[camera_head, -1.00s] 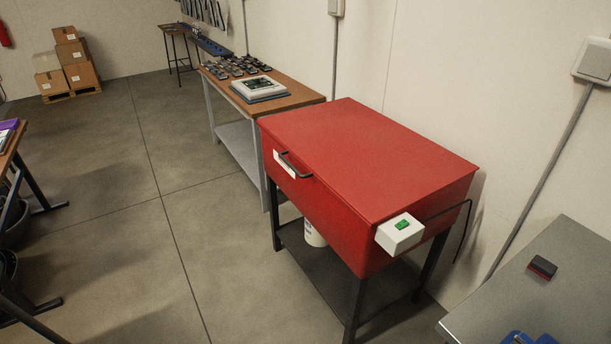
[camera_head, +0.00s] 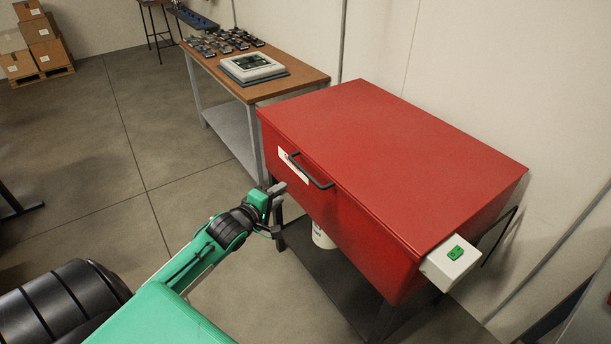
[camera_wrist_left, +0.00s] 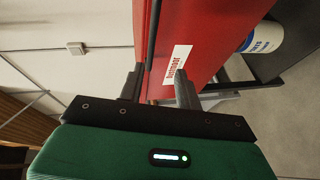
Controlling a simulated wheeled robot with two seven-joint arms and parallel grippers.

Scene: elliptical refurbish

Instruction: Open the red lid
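The red lid (camera_head: 390,150) is the flat top of a red box on a dark stand in the head view; it lies closed. A black bar handle (camera_head: 312,171) sits on the box's front, beside a white label (camera_head: 293,166). My left gripper (camera_head: 277,208) is just in front of and below the handle's left end. In the left wrist view its two fingers (camera_wrist_left: 158,88) are spread apart, with the dark handle bar (camera_wrist_left: 152,38) reaching down between them. I cannot tell whether they touch it. My right gripper is in neither view.
A white control box with a green switch (camera_head: 455,254) is on the red box's right side. A brown-topped table (camera_head: 290,87) with small devices stands behind to the left. A white container (camera_head: 323,238) is on the shelf below. The floor at left is open.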

